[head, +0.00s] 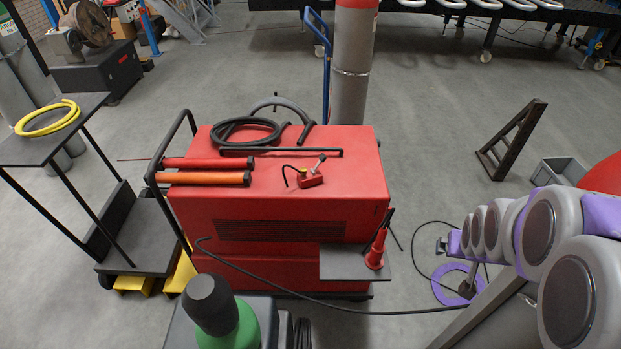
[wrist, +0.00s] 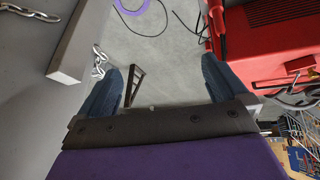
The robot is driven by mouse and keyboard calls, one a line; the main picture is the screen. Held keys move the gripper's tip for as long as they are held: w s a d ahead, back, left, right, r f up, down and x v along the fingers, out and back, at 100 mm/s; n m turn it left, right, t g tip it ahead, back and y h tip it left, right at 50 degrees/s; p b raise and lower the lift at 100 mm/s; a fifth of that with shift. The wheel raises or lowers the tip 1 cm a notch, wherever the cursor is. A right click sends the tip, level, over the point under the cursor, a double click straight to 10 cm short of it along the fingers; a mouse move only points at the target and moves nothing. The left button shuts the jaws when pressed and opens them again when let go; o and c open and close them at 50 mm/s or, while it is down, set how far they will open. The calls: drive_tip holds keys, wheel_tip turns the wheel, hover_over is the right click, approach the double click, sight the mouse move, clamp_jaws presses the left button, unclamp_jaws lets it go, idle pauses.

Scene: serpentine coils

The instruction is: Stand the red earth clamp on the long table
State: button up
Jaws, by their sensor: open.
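A small red clamp-like piece (head: 311,179) with a short black lead and a metal tip lies on top of the red welding cabinet (head: 350,150). I take it for the earth clamp. A red cone-shaped piece (head: 375,252) stands on a small grey shelf at the cabinet's front right. My gripper (wrist: 168,85) shows in the wrist view with its two blue-grey fingers wide apart and nothing between them. It is away from the clamp, with floor beyond it. A long dark table (head: 520,10) bearing pale coils stands at the far back right; it may be the long table.
Two rods, red (head: 208,163) and orange (head: 200,178), and a black hose coil (head: 247,131) lie on the cabinet. A gas cylinder (head: 352,80) stands behind it. A dark triangular stand (head: 510,140), grey crate (head: 558,172) and purple ring (head: 455,284) are on the floor. Open floor lies behind.

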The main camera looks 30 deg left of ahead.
drive_tip(key=w+a+f+n+t+y, duration=0.25)
drive_tip(key=w+a+f, duration=0.35)
drive_tip(key=w+a, duration=0.45)
drive_tip(key=n+t+y+b, duration=0.1)
drive_tip(key=n+t+y, duration=0.3)
drive_tip(key=y, duration=0.8)
approach(311, 177)
drive_tip(key=shift+n+g+h, duration=0.25)
drive_tip(key=shift+n+g, duration=0.1)
drive_tip(key=w+a+b, duration=0.1)
drive_tip(key=a, duration=0.1)
drive_tip(key=w+a+r, duration=0.1)
drive_tip(key=w, duration=0.1)
drive_tip(key=shift+w+a+r+b, duration=0.15)
drive_tip(key=shift+w+a+b, duration=0.05)
drive_tip(key=shift+a+b, duration=0.2)
drive_tip(key=shift+a, duration=0.1)
drive_tip(key=shift+b+x, duration=0.65)
drive_tip(key=shift+x, duration=1.8)
